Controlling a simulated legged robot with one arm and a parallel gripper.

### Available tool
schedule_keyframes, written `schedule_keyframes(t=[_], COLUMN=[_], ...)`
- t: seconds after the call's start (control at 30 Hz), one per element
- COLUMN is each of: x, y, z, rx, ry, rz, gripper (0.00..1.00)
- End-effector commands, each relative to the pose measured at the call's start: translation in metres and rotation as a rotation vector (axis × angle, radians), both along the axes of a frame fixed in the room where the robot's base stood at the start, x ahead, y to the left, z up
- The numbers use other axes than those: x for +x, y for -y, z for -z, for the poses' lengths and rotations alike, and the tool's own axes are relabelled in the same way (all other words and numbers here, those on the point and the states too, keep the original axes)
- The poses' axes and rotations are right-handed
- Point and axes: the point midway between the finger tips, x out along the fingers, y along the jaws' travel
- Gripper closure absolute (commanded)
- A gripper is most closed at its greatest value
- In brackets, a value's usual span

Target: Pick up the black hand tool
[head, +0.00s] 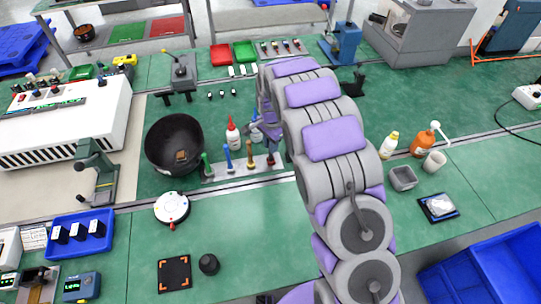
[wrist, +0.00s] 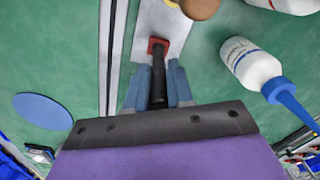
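The black hand tool (wrist: 158,78) has a dark handle with a red part (wrist: 158,46) at its far end. In the wrist view, its handle lies between the two blue-grey fingers of my gripper (wrist: 160,84). The fingers are close on both sides, but I cannot tell whether they press on it. The red end shows against the pale tool holder (wrist: 151,22), and I cannot tell whether it is seated there. In the head view, the tool (head: 271,160) shows at the right end of the holder (head: 222,175), next to my arm, which hides my gripper.
Green (head: 206,165), blue (head: 228,158) and brown-handled (head: 250,156) tools stand left of it. A white bottle with a blue nozzle (wrist: 258,72) is close on the right in the wrist view. A black bowl (head: 160,165) is farther left. The front green mat is mostly clear.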

Motion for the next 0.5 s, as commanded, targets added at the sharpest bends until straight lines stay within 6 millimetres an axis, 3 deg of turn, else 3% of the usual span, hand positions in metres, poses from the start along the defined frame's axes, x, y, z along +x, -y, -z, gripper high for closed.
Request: schedule_keyframes(t=[0.2, 0.5], x=[0.0000, 0.0000], y=[-0.0009, -0.0014], z=[0.0002, 0.0002], rx=[-0.001, -0.001], ry=[0.000, 0.000], rz=[0.000, 0.000], gripper=[1.00, 1.00])
